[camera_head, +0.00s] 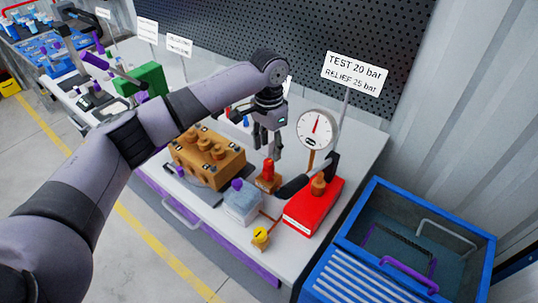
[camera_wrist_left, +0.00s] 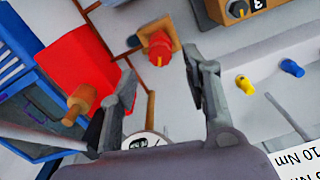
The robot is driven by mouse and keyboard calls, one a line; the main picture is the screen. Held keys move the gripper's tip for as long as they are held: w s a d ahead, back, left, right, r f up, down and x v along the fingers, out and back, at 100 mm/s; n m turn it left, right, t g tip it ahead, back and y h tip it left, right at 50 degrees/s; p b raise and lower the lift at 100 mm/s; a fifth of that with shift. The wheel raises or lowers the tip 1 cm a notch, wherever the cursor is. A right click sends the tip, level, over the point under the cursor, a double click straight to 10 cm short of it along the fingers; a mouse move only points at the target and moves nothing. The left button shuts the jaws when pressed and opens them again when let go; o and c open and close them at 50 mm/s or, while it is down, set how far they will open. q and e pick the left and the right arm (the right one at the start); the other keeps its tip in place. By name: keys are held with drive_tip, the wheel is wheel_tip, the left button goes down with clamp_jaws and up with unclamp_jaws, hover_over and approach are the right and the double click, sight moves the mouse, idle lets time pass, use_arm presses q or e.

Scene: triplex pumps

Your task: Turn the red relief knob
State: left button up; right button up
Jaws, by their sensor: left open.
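The red relief knob (camera_head: 268,168) stands upright on a small orange-brown block on the bench, in front of the gauge (camera_head: 317,130). In the left wrist view the red knob (camera_wrist_left: 159,46) has a yellow mark on its top and sits on its square base. My left gripper (camera_head: 267,147) points down just above the knob, its fingers apart. In the left wrist view the knob lies a little beyond the gap between the open fingertips (camera_wrist_left: 160,76), and nothing is between them. Contact with the knob does not show. My right gripper is out of view.
A red pump box (camera_head: 313,208) with a dark lever stands right of the knob. A brown pump block (camera_head: 207,158) stands left, a clear box (camera_head: 242,205) and yellow knob (camera_head: 261,237) in front. A sign (camera_head: 355,75) reads test 20 bar, relief 25 bar.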

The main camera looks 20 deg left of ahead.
sight(269, 161)
use_arm(q)
wheel_tip(269, 161, down, 4)
drive_tip(key=shift+f+p, duration=0.3)
drive_tip(key=shift+f, duration=0.15)
clamp_jaws()
drive_tip(key=shift+r+m+p, duration=0.25)
drive_tip(key=shift+m+p, duration=0.15)
drive_tip(key=shift+p, duration=0.75)
drive_tip(key=shift+m+p, duration=0.3)
drive_tip(key=shift+p, duration=0.1)
drive_tip(key=shift+f, duration=0.25)
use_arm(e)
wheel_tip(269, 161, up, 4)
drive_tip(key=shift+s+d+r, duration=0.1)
